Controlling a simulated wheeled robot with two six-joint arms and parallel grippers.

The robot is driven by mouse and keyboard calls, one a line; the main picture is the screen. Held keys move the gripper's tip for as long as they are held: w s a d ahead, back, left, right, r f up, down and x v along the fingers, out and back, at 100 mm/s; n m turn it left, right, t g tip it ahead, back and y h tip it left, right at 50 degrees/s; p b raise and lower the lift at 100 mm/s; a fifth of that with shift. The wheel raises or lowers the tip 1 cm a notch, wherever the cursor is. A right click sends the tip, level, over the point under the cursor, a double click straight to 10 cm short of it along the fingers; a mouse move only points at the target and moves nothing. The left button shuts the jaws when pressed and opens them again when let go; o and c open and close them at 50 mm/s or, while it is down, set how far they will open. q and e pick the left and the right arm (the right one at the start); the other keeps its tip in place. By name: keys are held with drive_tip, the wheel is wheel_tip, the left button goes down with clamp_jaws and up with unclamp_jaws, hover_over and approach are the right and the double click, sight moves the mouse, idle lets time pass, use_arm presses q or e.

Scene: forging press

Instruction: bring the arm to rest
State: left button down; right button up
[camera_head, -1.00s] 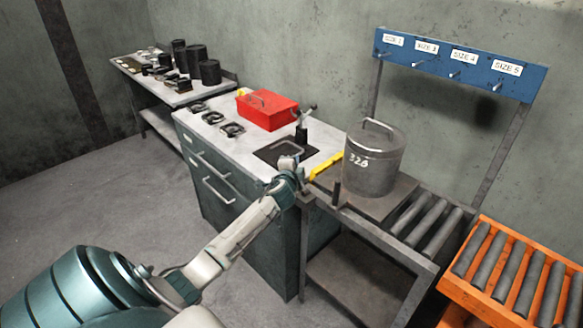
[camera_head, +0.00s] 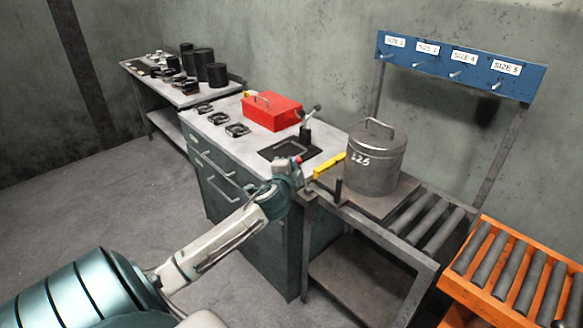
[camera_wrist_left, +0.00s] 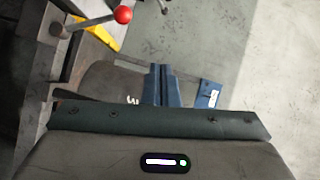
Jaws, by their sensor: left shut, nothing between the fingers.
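My left gripper (camera_head: 294,166) is at the front edge of the grey cabinet top in the head view, left of the lidded metal pot. Its fingers (camera_wrist_left: 161,84) are shut and empty in the left wrist view. The pot (camera_head: 375,165), with a handle on its lid and a painted number, stands upright on the bench. Part of it shows behind the fingers in the left wrist view (camera_wrist_left: 108,80). My left arm reaches in from the lower left. My right gripper is out of view.
A yellow bar (camera_head: 329,166) and a dark upright post (camera_head: 338,190) are close to my left gripper. A red box (camera_head: 271,112) and a lever fixture (camera_head: 306,132) are on the cabinet. An orange roller conveyor (camera_head: 480,300) stands at right. The floor at left is clear.

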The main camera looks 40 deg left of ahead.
use_arm(q)
drive_tip(key=shift+a+f, duration=0.1)
idle(0.3)
drive_tip(key=s+d+f+n+g+h+b, duration=0.15)
drive_tip(key=s+f, duration=0.35)
drive_tip(key=f, duration=1)
drive_tip(key=s+f+n+g+h+p, duration=0.1)
drive_tip(key=s+f+n+g, duration=0.35)
drive_tip(key=f, duration=1.05)
drive_tip(key=s+d+f+m+g+h+b, duration=0.1)
drive_tip(key=s+f, duration=0.5)
drive_tip(key=f, duration=0.9)
drive_tip(key=s+d+f+n+g+h, duration=0.15)
drive_tip(key=s+d+f, duration=0.25)
drive_tip(key=s+f, duration=0.45)
drive_tip(key=s+d+f+n+g+h, duration=0.15)
drive_tip(key=s+d+f, duration=0.25)
drive_tip(key=s+f, duration=0.5)
drive_tip(key=s+d+f+g, duration=0.1)
drive_tip(key=s+d+f, duration=0.1)
drive_tip(key=s, duration=0.4)
drive_tip(key=s+d+f+n+g, duration=0.1)
drive_tip(key=s+d+f, duration=0.1)
drive_tip(key=s+d, duration=0.3)
drive_tip(key=s+d+f+n+g+b, duration=0.1)
drive_tip(key=s+d+f, duration=0.2)
drive_tip(key=s, duration=0.6)
drive_tip(key=shift+d+h, duration=0.35)
